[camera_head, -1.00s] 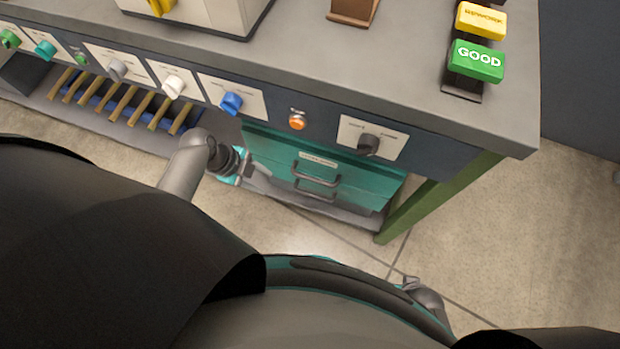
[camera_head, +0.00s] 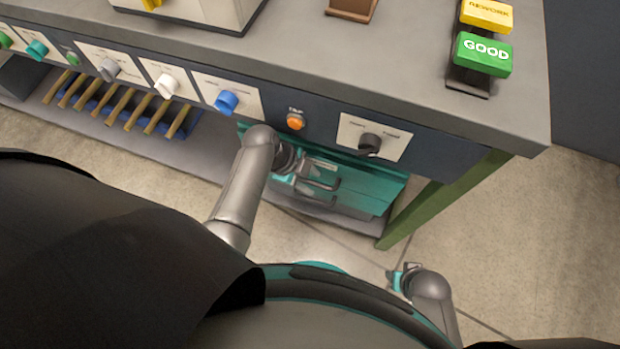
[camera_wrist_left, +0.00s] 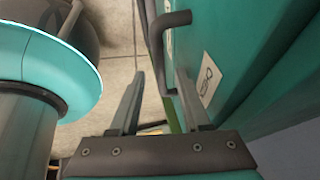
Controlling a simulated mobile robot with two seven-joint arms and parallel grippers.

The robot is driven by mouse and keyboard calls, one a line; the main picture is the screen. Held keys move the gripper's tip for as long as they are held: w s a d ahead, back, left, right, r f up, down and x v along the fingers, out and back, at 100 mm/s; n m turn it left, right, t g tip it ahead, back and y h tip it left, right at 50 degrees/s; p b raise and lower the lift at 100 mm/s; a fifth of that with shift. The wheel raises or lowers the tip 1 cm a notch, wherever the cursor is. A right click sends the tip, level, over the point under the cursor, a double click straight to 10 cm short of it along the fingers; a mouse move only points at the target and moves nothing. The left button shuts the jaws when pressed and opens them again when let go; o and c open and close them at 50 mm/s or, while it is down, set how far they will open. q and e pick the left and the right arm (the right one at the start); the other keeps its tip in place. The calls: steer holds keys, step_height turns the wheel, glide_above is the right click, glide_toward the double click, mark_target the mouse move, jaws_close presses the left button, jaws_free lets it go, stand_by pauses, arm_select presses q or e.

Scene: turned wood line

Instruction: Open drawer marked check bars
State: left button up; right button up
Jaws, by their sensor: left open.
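Two teal drawers (camera_head: 365,187) sit one above the other under the right end of the bench, both apparently closed. My left gripper (camera_head: 308,180) is at the drawer fronts and covers part of them and their dark handles. In the left wrist view, the open left gripper (camera_wrist_left: 158,85) has a dark bar handle (camera_wrist_left: 157,50) running down between its fingertips; I cannot tell whether they touch. A white label (camera_wrist_left: 207,80) on the teal front is too unclear to read. My right gripper (camera_head: 397,277) hangs low, away from the bench; its jaws are too small to judge.
The bench front above the drawers carries a dark rotary switch (camera_head: 369,143), an orange button (camera_head: 295,121) and a blue knob (camera_head: 226,102). A green leg (camera_head: 440,198) stands right of the drawers. A rack of wooden bars (camera_head: 115,103) is at left. Floor in front is clear.

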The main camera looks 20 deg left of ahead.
stand_by(0.3)
arm_select(q)
jaws_close()
stand_by(1.3)
